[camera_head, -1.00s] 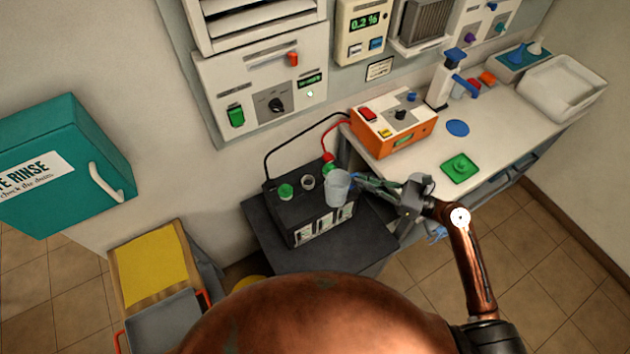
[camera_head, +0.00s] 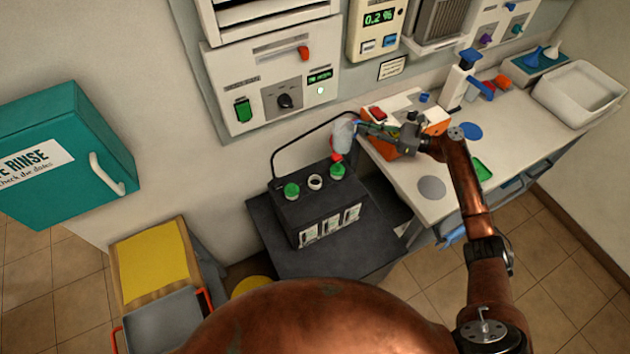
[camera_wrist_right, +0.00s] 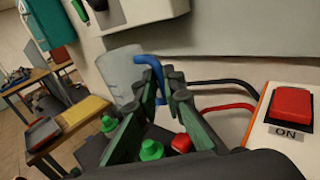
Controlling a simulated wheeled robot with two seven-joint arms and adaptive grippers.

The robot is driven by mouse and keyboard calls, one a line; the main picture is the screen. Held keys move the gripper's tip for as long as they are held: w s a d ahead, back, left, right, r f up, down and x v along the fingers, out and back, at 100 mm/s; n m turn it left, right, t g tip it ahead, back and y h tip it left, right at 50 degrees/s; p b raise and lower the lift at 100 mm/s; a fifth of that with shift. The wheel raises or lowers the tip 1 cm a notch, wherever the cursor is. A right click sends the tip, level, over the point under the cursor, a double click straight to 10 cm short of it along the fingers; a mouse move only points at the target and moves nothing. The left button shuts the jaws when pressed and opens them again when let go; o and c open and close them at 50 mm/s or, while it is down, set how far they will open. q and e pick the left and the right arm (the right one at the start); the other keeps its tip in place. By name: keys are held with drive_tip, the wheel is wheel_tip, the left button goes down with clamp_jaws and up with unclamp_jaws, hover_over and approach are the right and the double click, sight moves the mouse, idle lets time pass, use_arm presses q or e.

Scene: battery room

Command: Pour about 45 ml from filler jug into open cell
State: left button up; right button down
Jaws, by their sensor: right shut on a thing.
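The filler jug (camera_head: 344,136) is a pale translucent cup with a blue handle, and it also shows in the wrist view (camera_wrist_right: 122,76). My right gripper (camera_head: 364,130) is shut on its blue handle (camera_wrist_right: 150,66) and holds the jug in the air beside the orange charger, behind and above the battery. The jug looks roughly upright; its liquid level cannot be made out. The black battery (camera_head: 328,212) stands on a dark stand. Its open cell (camera_head: 315,182) is a pale-rimmed hole between two green caps (camera_head: 291,191). My left gripper is not in view.
The orange charger (camera_head: 437,127), partly hidden by my right gripper, stands on the white bench (camera_head: 400,177). A black cable (camera_head: 282,150) arches behind the battery. A grey disc (camera_head: 431,188) lies on the bench. A teal rinse cabinet (camera_head: 60,160) hangs at left.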

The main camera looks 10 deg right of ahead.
sight(347, 140)
drive_tip(key=shift+w+d+r, duration=0.15)
drive_tip(key=shift+w+r, duration=0.05)
drive_tip(key=shift+w, duration=0.15)
drive_tip(key=shift+f, duration=0.1)
drive_tip(key=s+a+n+h+p, duration=0.1)
drive_tip(key=a+p, duration=0.1)
drive_tip(key=s+a+n+h+p, duration=0.1)
drive_tip(key=a+n+h+p, duration=0.1)
drive_tip(key=p, duration=0.1)
drive_tip(key=s+a+n+h+p, duration=0.1)
drive_tip(key=a+n+p, duration=0.1)
drive_tip(key=shift+s+g, duration=0.25)
drive_tip(key=shift+g, duration=0.05)
drive_tip(key=shift+s+a+f+n+h+p, duration=0.1)
drive_tip(key=shift+a+f+n+h+p, duration=0.1)
drive_tip(key=shift+n+h+p, duration=0.3)
drive_tip(key=shift+s+a+n+h+p, duration=0.4)
drive_tip(key=shift+a+n+h+p, duration=0.3)
drive_tip(key=shift+p, duration=1.25)
drive_tip(key=shift+s+a, duration=0.1)
drive_tip(key=shift+a, duration=0.1)
drive_tip(key=shift+a+h+p, duration=0.1)
drive_tip(key=shift+h+p, duration=0.2)
drive_tip(key=shift+p, duration=0.15)
